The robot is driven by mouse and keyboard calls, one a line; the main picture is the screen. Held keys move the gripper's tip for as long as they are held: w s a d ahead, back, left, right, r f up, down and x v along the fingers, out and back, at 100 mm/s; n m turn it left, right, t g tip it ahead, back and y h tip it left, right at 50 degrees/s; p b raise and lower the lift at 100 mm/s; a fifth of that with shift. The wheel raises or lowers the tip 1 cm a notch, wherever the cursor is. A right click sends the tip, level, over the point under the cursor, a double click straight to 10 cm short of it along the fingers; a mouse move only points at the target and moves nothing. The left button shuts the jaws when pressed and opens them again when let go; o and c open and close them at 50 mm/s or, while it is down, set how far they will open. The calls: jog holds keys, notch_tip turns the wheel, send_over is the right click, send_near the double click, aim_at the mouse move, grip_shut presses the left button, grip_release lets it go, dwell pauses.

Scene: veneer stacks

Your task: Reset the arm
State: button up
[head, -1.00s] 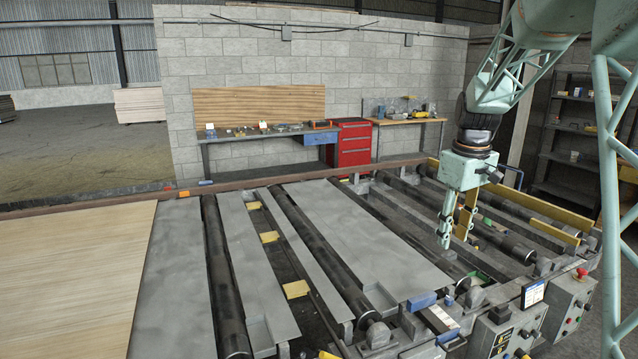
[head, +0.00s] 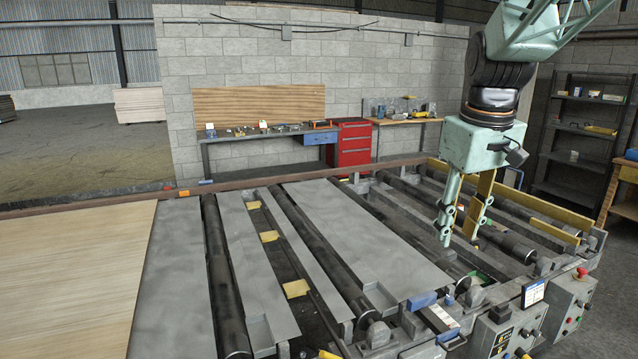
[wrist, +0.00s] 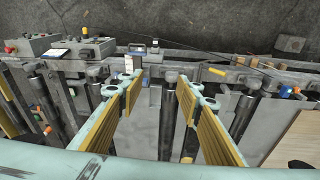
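My gripper (head: 458,225) hangs from the arm at the right of the head view, pointing down above the roller conveyor (head: 400,237). Its two fingers, pale green with yellow pads, also show in the wrist view (wrist: 160,108). They stand apart with a clear gap, and nothing is between them. The fingertips appear above the rollers near the control-box side, apart from any sheet. A pale veneer sheet (head: 70,270) lies at the left of the head view, well away from my gripper.
Control boxes (head: 570,310) with a red button stand at the front right. A yellow rail (head: 530,210) runs along the conveyor's right side. A workbench (head: 265,140), a red drawer cabinet (head: 352,145) and dark shelves (head: 580,130) stand at the back. The air over the grey plates is clear.

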jog(key=s+a+m, duration=0.1)
jog(key=s+a, duration=0.1)
jog(key=s, duration=0.9)
jog(key=s+a+m+t, duration=0.1)
jog(key=s+a, duration=0.2)
jog(key=s, duration=0.9)
jog(key=s+a+m+t, duration=0.1)
jog(key=s+a, duration=0.2)
jog(key=s, duration=0.8)
jog(key=shift+s+f+b, duration=0.25)
jog(key=shift+s+b, duration=0.05)
